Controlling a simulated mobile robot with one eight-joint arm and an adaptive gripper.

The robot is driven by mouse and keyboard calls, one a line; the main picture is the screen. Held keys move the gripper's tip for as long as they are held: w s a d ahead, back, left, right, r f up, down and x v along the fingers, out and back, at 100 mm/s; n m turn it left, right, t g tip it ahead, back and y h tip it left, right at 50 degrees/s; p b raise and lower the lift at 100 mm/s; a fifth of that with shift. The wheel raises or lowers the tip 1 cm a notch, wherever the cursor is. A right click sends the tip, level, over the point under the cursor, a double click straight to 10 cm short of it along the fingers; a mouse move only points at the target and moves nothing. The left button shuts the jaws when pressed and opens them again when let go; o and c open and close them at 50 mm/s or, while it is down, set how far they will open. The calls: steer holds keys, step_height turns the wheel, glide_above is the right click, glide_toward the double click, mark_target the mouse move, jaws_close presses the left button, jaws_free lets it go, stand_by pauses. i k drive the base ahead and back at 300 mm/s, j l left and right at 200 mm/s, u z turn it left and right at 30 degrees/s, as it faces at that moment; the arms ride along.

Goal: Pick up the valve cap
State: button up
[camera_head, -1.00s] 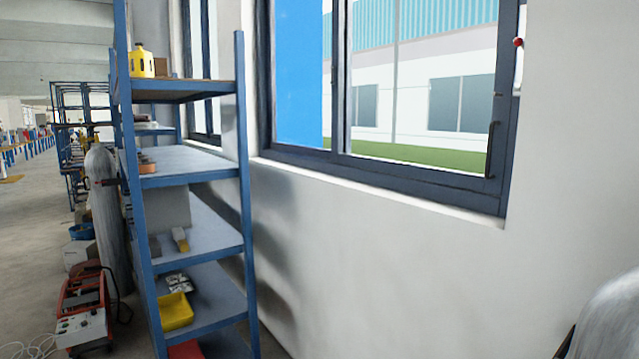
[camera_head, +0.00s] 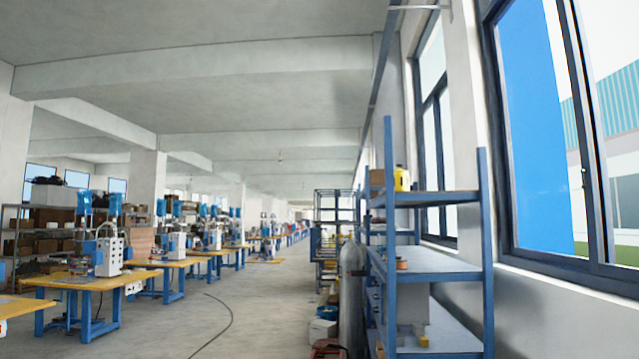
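I cannot make out a valve cap in the head view. A grey gas cylinder (camera_head: 352,300) stands on the floor beside the left side of the blue shelf rack (camera_head: 486,240); its top is small and I cannot tell whether a cap sits on it. My gripper is not in view.
A row of yellow-topped workbenches (camera_head: 75,281) with welding machines (camera_head: 107,252) runs along the left. The concrete floor (camera_head: 262,300) between them and the rack is open, with a dark cable (camera_head: 228,318) across it. A red machine (camera_head: 328,349) sits low by the cylinder. Windows (camera_head: 535,130) line the right wall.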

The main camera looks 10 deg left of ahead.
mark_target(401, 178)
steer(key=i+l+u, duration=0.2)
steer(key=i+u, duration=0.25)
steer(key=i+l+u, duration=0.25)
steer(key=u, duration=0.2)
